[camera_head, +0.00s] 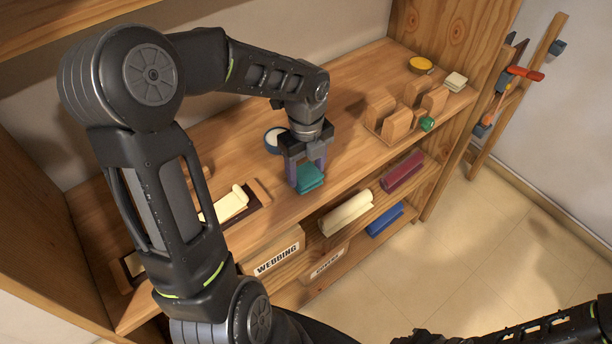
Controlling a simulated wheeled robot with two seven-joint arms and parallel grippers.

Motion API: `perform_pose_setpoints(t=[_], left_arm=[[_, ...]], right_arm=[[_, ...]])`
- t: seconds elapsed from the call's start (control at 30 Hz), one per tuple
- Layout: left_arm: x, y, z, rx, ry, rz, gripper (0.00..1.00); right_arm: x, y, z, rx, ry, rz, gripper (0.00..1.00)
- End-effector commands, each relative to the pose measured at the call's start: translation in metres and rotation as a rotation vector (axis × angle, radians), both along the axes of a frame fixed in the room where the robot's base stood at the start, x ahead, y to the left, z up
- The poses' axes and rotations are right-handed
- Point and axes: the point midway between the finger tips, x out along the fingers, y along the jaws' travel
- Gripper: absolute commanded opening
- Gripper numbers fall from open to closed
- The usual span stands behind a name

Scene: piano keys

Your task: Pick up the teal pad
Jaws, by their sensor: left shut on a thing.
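The teal pad (311,179) is on or just above the front part of the wooden shelf, near its middle. My left gripper (306,172) comes down over it from above and is shut on it; one purple-grey finger shows at its left side. I cannot tell whether the pad still touches the shelf. My right arm shows dark at the bottom right, but its gripper is not clearly in view.
A round blue-rimmed tin (274,139) stands just behind my left gripper. A wooden rack (386,128) with a green knob (428,124) is to the right. Cloth rolls (347,213) lie on the lower shelf.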

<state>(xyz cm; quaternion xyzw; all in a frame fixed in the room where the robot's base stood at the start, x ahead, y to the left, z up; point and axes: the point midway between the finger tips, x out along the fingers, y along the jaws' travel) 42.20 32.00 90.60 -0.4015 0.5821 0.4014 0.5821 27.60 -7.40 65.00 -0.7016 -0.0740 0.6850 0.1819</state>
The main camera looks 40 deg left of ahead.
Motion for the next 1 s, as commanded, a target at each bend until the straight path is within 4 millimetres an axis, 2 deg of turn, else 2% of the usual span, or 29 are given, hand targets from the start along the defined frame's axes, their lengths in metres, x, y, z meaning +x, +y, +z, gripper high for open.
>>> perform_pose_setpoints(t=[0.27,0.43,0.57,0.8,1.0], left_arm=[[0.000,0.000,0.001,0.000,0.000,0.000,0.20],[0.001,0.001,0.011,0.002,-0.003,0.000,0.20],[0.001,0.000,0.031,0.002,-0.004,0.001,0.20],[0.001,0.000,0.078,0.001,-0.006,0.000,0.20],[0.001,0.000,0.099,0.001,-0.001,0.000,0.20]], right_arm=[[0.000,0.000,0.000,0.000,0.000,0.000,0.36],[0.000,0.000,-0.001,0.000,0.000,0.000,0.36],[0.000,0.000,-0.002,0.000,0.000,0.000,0.36],[0.001,0.000,-0.005,0.002,-0.002,0.001,0.36],[0.001,0.000,-0.006,0.002,-0.003,0.000,0.36]])
